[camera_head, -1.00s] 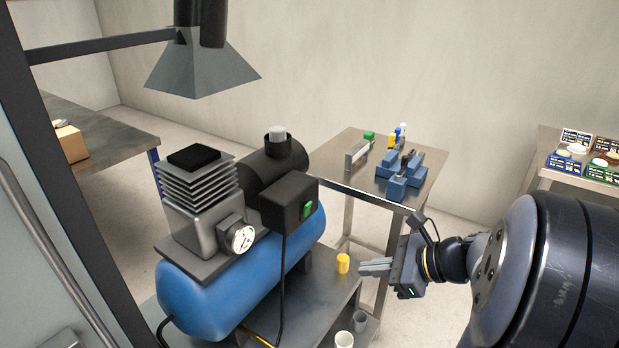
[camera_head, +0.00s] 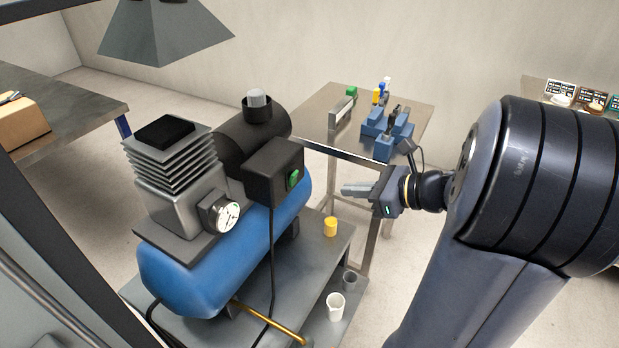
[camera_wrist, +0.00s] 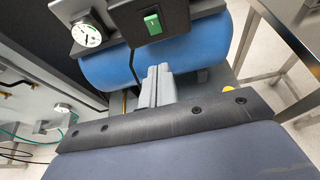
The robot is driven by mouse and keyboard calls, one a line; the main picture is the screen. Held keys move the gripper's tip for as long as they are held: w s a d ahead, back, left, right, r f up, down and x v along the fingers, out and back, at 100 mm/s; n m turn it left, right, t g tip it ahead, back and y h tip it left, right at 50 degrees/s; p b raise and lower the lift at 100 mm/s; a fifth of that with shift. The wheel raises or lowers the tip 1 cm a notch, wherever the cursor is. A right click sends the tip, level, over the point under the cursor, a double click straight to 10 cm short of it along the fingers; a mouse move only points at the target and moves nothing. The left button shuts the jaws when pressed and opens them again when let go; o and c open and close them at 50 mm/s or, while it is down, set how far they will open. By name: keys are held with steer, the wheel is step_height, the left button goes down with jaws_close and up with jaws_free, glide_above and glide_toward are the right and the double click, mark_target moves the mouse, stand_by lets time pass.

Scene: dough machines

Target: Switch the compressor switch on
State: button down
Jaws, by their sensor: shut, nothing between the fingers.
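The compressor has a blue tank (camera_head: 222,262) and a black switch box (camera_head: 273,170). The green compressor switch (camera_head: 294,179) is on the right face of the box. It also shows in the wrist view as a green rocker (camera_wrist: 152,23) on the black box at the top. My gripper (camera_head: 346,190) is to the right of the switch, apart from it, with its fingers pointing left. In the wrist view my gripper's fingers (camera_wrist: 159,72) are together and empty, below the switch in the picture. A round white gauge (camera_head: 225,216) sits left of the switch box.
A metal table (camera_head: 310,108) with blue blocks (camera_head: 384,146) is behind my gripper. The space between gripper and switch looks clear.

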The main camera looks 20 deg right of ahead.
mark_target(296, 175)
steer(key=x, duration=0.3)
steer(key=r+x, duration=0.1)
steer(key=x, duration=0.5)
steer(key=shift+w+a+r+p, duration=0.3)
steer(key=shift+w+a+r, duration=0.05)
steer(key=shift+a, duration=0.1)
steer(key=shift+w+a+r, duration=0.2)
steer(key=shift+w+a, duration=0.2)
steer(key=shift+w, duration=0.1)
steer(key=p, duration=0.1)
steer(key=r+p, duration=0.1)
steer(key=p, duration=0.1)
steer(key=shift+w+a, duration=0.2)
steer(key=shift+a, duration=0.05)
steer(key=shift+f, duration=0.25)
